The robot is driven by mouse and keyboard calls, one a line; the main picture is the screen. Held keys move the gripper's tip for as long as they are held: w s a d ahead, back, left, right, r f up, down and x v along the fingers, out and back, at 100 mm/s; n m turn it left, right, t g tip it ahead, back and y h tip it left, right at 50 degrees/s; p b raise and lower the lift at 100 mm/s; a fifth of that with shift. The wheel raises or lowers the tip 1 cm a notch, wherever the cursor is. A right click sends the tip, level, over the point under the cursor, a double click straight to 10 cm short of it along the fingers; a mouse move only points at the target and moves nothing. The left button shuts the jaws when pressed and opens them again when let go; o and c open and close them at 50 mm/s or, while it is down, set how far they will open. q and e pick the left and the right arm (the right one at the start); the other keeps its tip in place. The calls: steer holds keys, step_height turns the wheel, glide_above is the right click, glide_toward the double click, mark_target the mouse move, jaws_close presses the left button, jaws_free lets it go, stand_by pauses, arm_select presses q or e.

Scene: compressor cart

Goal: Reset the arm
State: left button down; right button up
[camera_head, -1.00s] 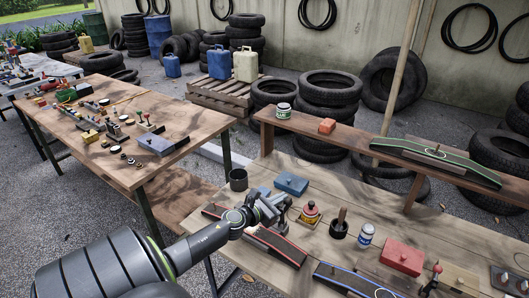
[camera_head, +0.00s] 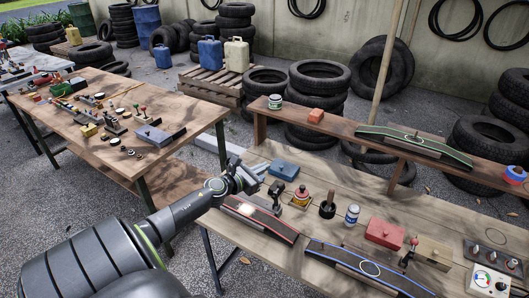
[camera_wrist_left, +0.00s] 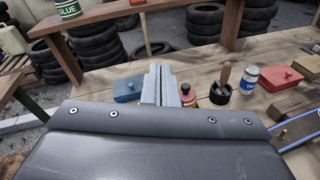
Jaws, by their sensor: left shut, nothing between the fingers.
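My left arm comes in from the lower left in the head view. Its gripper (camera_head: 254,172) hangs over the left end of the near workbench (camera_head: 285,265), close to the blue box (camera_head: 284,169). In the left wrist view the two grey fingers (camera_wrist_left: 160,85) lie together, shut with nothing between them. Behind them the blue box (camera_wrist_left: 127,90) and a red-and-dark bottle (camera_wrist_left: 188,96) show, partly covered by the fingers. My right gripper is in neither view.
On the bench stand a red-edged ramp (camera_head: 260,217), a blue-edged ramp (camera_head: 362,266), a mortar with pestle (camera_head: 327,207), a white jar (camera_head: 352,214) and a red box (camera_head: 384,233). A raised shelf (camera_head: 345,130) runs behind. Another table (camera_head: 180,100) stands left.

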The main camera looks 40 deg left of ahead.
arm_select(q)
steer(key=s+d+f+m+g+y, duration=0.15)
steer(key=s+d+m+g, duration=0.25)
steer(key=s+d+m, duration=0.5)
steer(key=s+d+f+m+g, duration=0.3)
steer(key=s+d+m+g, duration=0.15)
steer(key=s+m, duration=0.85)
steer(key=s+d+f+m+g, duration=0.2)
steer(key=s+d+m+g, duration=0.2)
steer(key=s+d+m, duration=0.55)
steer(key=s+a+f+m+g+b, duration=0.1)
steer(key=a+f+b, duration=0.1)
steer(key=f, duration=1.3)
steer(key=s+a+f+m+g+b, duration=0.1)
steer(key=f+b, duration=0.1)
steer(key=f, duration=1.4)
steer(key=s+d+f+b, duration=0.1)
steer(key=s+f+b, duration=0.2)
steer(key=s+f, duration=1.1)
step_height(320, 180, down, 3)
steer(key=shift+s+f+g, duration=0.1)
steer(key=shift+s+g, duration=0.1)
steer(key=shift+g, duration=0.15)
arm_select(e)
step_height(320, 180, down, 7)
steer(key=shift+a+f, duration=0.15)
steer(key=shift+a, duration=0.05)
